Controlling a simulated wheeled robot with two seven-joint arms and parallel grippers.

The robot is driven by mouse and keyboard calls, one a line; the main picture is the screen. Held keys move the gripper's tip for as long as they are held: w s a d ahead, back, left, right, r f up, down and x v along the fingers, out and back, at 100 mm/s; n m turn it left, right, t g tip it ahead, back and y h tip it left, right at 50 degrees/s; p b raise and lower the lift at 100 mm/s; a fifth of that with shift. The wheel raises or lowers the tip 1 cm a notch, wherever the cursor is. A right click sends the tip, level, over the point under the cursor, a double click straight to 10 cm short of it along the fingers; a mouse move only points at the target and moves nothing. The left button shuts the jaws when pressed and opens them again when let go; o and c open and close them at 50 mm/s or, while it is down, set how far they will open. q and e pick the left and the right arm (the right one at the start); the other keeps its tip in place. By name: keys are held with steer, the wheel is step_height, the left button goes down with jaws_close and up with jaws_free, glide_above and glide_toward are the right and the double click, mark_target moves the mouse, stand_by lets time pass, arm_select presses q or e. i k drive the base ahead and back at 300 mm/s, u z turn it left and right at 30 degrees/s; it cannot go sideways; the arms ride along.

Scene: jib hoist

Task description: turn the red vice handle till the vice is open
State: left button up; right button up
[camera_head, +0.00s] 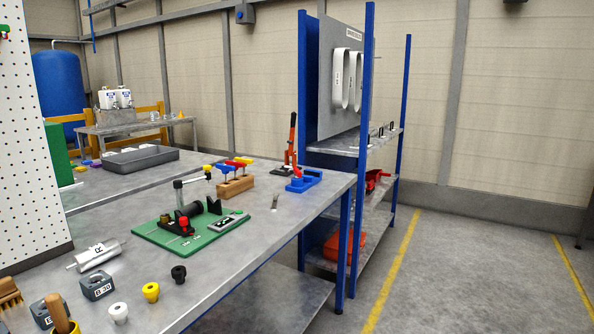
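A small blue fixture (304,181), which may be the vice, sits near the far right corner of the grey workbench. A tall red lever (292,138) stands upright just behind it, next to a dark base. I cannot tell whether the lever belongs to the blue fixture, or whether any jaws are open. A small red knob (184,223) shows on a dark device on the green board (160,238), nearer to me. Neither of my grippers is in view.
The workbench (262,246) carries a wooden block with coloured-handled tools (235,186), a grey roller marked R (97,255) and loose knobs (151,291). A blue-post shelf (343,235) stands beyond the right end. The floor (480,270) at right is clear.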

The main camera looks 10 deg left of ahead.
mark_target(298, 173)
steer(key=z, duration=0.45)
steer(key=i, duration=3.15)
steer(key=u, duration=2.75)
